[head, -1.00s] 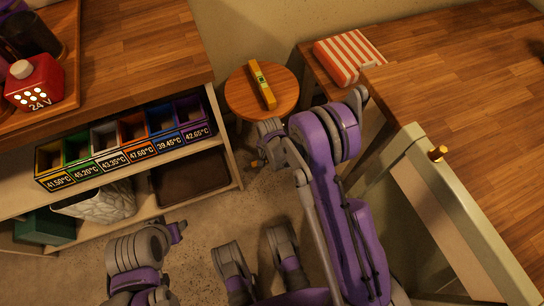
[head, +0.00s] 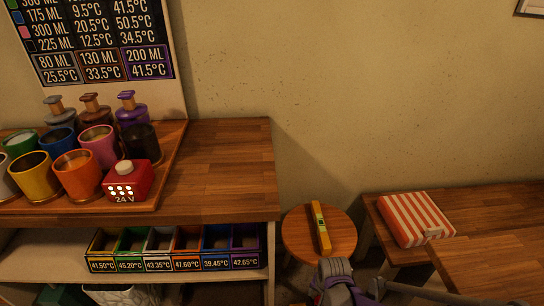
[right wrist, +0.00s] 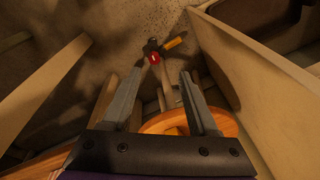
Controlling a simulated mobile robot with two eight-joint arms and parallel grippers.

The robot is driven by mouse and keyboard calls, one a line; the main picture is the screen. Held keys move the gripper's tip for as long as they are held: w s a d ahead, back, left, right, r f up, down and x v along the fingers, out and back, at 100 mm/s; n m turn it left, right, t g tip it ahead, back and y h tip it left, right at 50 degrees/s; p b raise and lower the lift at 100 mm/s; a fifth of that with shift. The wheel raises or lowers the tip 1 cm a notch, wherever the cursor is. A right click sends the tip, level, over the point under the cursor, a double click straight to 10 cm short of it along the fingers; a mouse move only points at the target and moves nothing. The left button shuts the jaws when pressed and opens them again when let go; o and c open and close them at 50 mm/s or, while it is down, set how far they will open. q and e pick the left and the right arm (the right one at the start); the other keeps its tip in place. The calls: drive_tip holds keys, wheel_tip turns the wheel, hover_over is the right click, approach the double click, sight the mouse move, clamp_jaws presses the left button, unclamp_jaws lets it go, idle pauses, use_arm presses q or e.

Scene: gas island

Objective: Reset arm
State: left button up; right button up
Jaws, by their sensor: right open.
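My right gripper (right wrist: 163,72) is in the right wrist view, its two grey fingers spread apart with nothing held between them. It points down toward the floor, close to the round wooden stool (right wrist: 190,122), which shows behind and below the fingers. In the head view a purple and grey part of my arm (head: 336,284) shows at the bottom edge, just below the stool (head: 292,235). My left gripper is not in either view.
A yellow level (head: 321,228) lies on the stool. A red-striped box (head: 414,218) sits to the right. The left counter (head: 230,165) holds cups, bottles and a red 24 V box (head: 128,181); labelled bins (head: 174,263) stand below. A small tool (right wrist: 168,47) lies on the floor.

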drive_tip(key=s+d+r+n+t, duration=0.1)
drive_tip(key=s+r+n, duration=0.2)
drive_tip(key=s+r, duration=0.65)
drive_tip(key=s+d+r+n+t, duration=0.1)
drive_tip(key=s+r+n, duration=0.15)
drive_tip(key=s, duration=0.35)
drive_tip(key=s+d+r+n, duration=0.1)
drive_tip(key=s+r, duration=0.2)
drive_tip(key=s, duration=0.2)
use_arm(q)
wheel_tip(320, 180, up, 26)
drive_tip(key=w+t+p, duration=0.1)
drive_tip(key=p, duration=2.1)
drive_tip(key=shift+p, duration=0.4)
use_arm(e)
wheel_tip(320, 180, up, 26)
drive_tip(key=t, duration=0.1)
drive_tip(key=shift+w+a+t, duration=0.2)
drive_tip(key=shift+w+t, duration=0.05)
drive_tip(key=shift+t, duration=0.05)
